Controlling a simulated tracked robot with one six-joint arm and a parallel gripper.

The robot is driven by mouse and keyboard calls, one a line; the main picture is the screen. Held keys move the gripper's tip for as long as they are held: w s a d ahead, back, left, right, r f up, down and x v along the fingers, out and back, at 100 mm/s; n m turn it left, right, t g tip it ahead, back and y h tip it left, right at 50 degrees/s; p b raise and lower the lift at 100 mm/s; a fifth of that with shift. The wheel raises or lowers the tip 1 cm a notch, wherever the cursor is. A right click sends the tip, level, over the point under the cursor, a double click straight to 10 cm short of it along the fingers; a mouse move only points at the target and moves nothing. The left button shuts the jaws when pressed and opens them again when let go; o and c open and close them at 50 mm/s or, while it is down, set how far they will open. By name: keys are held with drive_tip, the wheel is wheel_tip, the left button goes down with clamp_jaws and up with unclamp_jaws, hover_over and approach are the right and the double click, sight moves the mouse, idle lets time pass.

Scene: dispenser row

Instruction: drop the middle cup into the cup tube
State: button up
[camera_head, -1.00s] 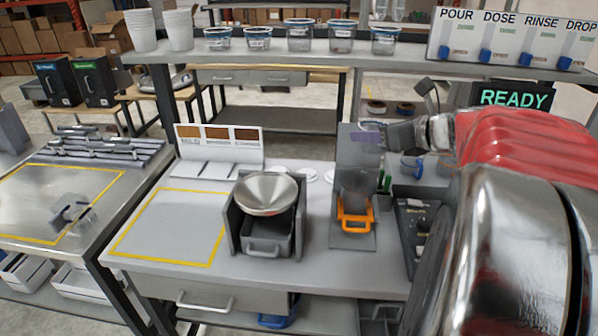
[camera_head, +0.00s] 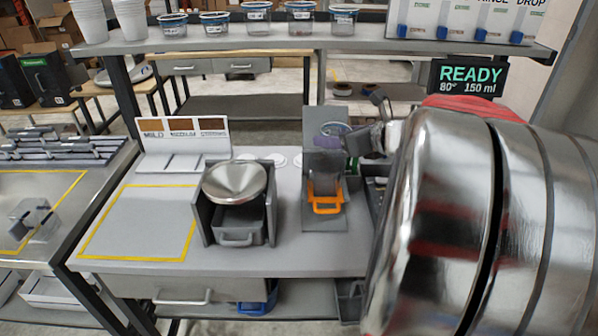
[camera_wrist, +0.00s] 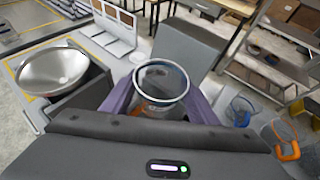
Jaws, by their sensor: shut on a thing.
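A clear cup with a bluish rim (camera_wrist: 162,84) sits between the purple fingers of my gripper (camera_wrist: 160,98) in the wrist view, and my gripper is shut on it. In the head view, my gripper (camera_head: 330,141) is in front of a grey upright stand (camera_head: 325,115), above a clear vessel with an orange handle (camera_head: 326,204). The held cup's rim (camera_head: 336,127) just shows there. Some orange shows below the cup in the wrist view. I cannot tell for sure which part is the cup tube, or whether the cup touches the stand.
A metal funnel (camera_head: 235,181) over a grey drawer stands left of the orange-handled vessel. Several blue-rimmed cups (camera_head: 257,17) stand on the shelf. A screen (camera_head: 470,78) reads READY, 80°, 150 ml. The yellow-outlined area (camera_head: 138,222) is clear.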

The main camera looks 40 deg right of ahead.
drive_tip(key=o, duration=1.1)
drive_tip(key=shift+s, duration=0.1)
drive_tip(key=v, duration=1.3)
drive_tip(key=shift+s, duration=0.25)
drive_tip(key=shift+r, duration=0.1)
